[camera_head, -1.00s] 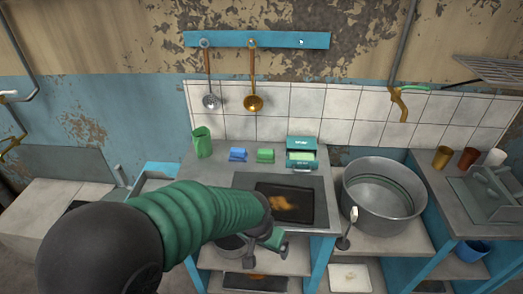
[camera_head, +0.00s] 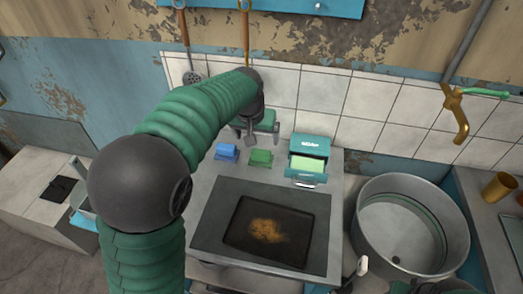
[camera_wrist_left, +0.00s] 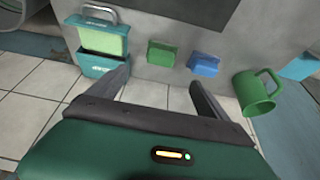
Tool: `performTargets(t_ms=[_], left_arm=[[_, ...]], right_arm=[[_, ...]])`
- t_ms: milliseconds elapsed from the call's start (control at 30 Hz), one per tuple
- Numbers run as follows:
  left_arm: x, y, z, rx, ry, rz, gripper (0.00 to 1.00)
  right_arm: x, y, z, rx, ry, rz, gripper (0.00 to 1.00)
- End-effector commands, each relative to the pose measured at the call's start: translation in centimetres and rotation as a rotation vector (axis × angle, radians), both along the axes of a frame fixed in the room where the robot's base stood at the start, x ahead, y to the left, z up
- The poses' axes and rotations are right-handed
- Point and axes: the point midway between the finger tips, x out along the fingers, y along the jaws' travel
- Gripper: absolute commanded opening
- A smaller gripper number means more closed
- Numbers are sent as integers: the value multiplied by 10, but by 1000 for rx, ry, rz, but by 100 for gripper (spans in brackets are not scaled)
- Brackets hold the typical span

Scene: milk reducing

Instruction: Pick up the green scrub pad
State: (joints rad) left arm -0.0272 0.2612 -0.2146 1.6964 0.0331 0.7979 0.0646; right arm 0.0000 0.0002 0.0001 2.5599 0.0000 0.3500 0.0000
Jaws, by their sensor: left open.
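The green scrub pad (camera_head: 261,157) lies on the grey counter, between a blue pad (camera_head: 227,152) and a teal box (camera_head: 311,145). In the left wrist view the green pad (camera_wrist_left: 162,54) sits just beyond the gap between the fingers. My left gripper (camera_head: 248,137) is open and empty, held above the back of the counter, slightly left of the pad and apart from it. In the wrist view its two fingers (camera_wrist_left: 160,77) are spread wide.
The teal box's open drawer holds a light green block (camera_head: 307,164). A green mug (camera_wrist_left: 257,92) shows in the wrist view. A dark, stained tray (camera_head: 268,231) lies in front of the pads. A large metal pot (camera_head: 447,230) stands right; the tiled wall rises behind.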

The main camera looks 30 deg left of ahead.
Motion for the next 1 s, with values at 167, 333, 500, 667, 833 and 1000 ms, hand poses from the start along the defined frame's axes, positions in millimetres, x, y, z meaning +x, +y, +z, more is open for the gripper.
performTargets(t_ms=[167,333,500,667,833,1000], left_arm=[[6,2,-14,0,1,1,89],[23,6,-57,0,4,3,89],[39,11,-94,0,4,2,89],[46,12,-109,0,0,2,89],[60,19,-134,1,1,2,89],[70,21,-153,0,0,2,89]], right_arm=[[0,0,-4,0,0,0,36],[0,0,-10,0,0,0,36],[0,0,-15,0,0,0,36],[0,0,-17,0,0,0,36],[0,0,-21,0,0,0,36],[0,0,-24,0,0,0,36]])
